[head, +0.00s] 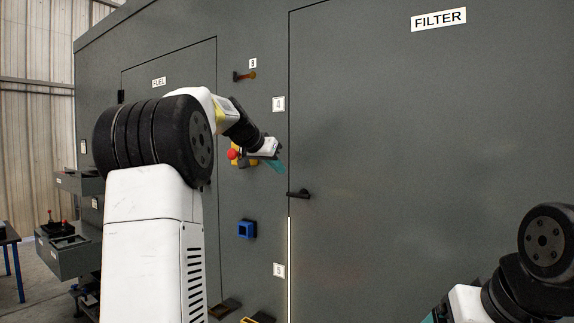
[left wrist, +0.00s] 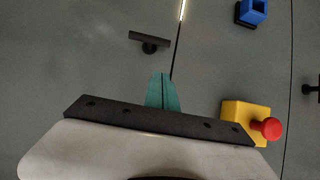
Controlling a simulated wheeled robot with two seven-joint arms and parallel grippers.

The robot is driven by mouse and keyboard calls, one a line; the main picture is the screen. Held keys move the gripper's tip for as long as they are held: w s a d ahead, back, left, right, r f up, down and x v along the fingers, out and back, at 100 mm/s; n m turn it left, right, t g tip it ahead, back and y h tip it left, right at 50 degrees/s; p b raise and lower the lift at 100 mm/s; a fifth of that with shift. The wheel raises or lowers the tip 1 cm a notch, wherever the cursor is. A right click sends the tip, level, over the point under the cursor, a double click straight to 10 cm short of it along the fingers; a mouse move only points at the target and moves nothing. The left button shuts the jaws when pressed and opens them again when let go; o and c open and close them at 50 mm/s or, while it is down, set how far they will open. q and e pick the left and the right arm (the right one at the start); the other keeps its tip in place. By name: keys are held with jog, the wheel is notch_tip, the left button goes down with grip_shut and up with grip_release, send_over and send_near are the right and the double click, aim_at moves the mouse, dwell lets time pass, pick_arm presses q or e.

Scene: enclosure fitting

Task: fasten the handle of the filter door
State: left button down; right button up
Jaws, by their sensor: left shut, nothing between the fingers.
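The filter door (head: 400,120) is the large grey panel at the right, under a FILTER label. Its black lever handle (head: 298,194) lies about level near the door's left edge. In the left wrist view the handle (left wrist: 150,38) is a dark bar on a short post, its end close to the door seam. My left gripper (head: 278,166) is shut and empty, above and slightly left of the handle in the head view. Its teal fingers (left wrist: 161,92) are together and apart from the handle. My right gripper (head: 428,318) barely enters at the bottom; its fingers are mostly cut off.
A yellow box with a red button (head: 234,154) is on the wall beside my left gripper. A blue square socket (head: 246,230) sits lower. A bright strip (head: 290,260) shows along the lower door seam. The fuel door (head: 150,110) is behind my left arm.

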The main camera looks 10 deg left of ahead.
pick_arm(q)
jog(key=w+d+f, duration=0.1)
jog(key=w+f, duration=0.3)
jog(key=f, duration=0.2)
jog(key=shift+w+d+f, duration=0.2)
jog(key=shift+d+f, duration=0.05)
jog(key=shift+d, duration=0.05)
